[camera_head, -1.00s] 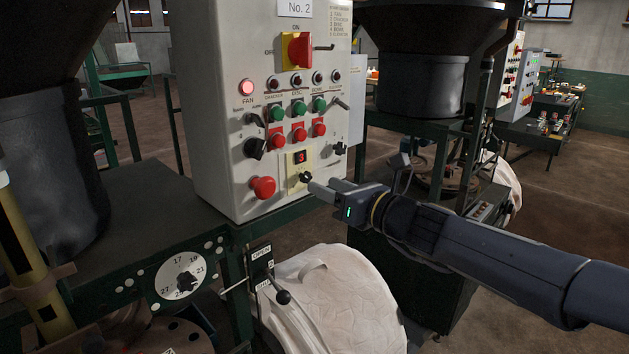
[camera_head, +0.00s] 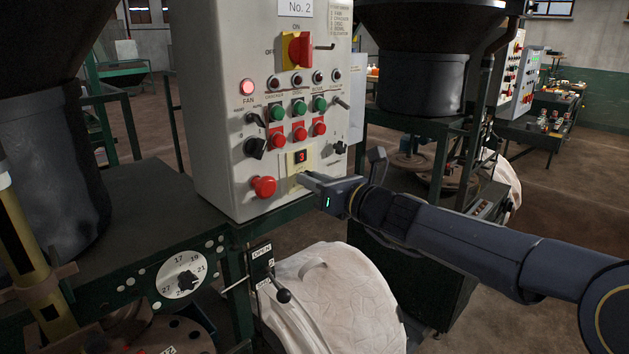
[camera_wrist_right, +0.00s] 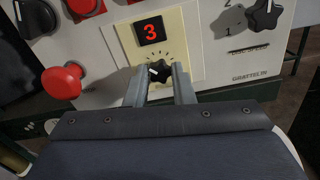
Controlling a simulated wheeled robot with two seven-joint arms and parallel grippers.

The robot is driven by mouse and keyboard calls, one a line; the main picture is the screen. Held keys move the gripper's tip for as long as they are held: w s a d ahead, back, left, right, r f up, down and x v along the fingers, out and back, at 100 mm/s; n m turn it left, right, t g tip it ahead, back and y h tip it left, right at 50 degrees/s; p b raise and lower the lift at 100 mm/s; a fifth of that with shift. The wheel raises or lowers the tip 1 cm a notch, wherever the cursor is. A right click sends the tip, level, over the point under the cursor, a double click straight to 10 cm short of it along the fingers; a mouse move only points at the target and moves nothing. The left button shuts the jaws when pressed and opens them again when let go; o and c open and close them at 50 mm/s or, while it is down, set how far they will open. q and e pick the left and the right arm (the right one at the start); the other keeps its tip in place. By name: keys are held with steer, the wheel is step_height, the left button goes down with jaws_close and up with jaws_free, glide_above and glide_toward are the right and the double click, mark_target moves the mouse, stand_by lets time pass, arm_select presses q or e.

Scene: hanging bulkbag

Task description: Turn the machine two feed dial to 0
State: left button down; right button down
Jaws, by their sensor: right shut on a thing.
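The number two control panel (camera_head: 225,120) stands in the middle of the head view. Its feed dial is a small black knob (camera_wrist_right: 160,72) on a cream plate (camera_wrist_right: 185,35), under a red digital display (camera_wrist_right: 151,30) that reads 3. In the head view the same display (camera_head: 301,157) also reads 3. My right gripper (camera_head: 302,179) reaches in from the right to this plate. In the right wrist view its two fingers (camera_wrist_right: 160,76) are shut on the knob, one on each side. The head view hides most of the knob behind the fingers. My left gripper is not in view.
A red mushroom button (camera_head: 263,187) sticks out left of the dial, and black selector knobs (camera_head: 255,147) sit above it. A lever (camera_head: 282,295) and a white bulk bag (camera_head: 335,300) are below.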

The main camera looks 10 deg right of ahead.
steer(key=n+b, duration=1.2)
steer(key=n, duration=0.5)
steer(key=shift+f+n, duration=0.1)
steer(key=shift+n, duration=0.5)
stand_by(0.5)
steer(key=c, duration=1.2)
jaws_free()
steer(key=shift+c, duration=0.2)
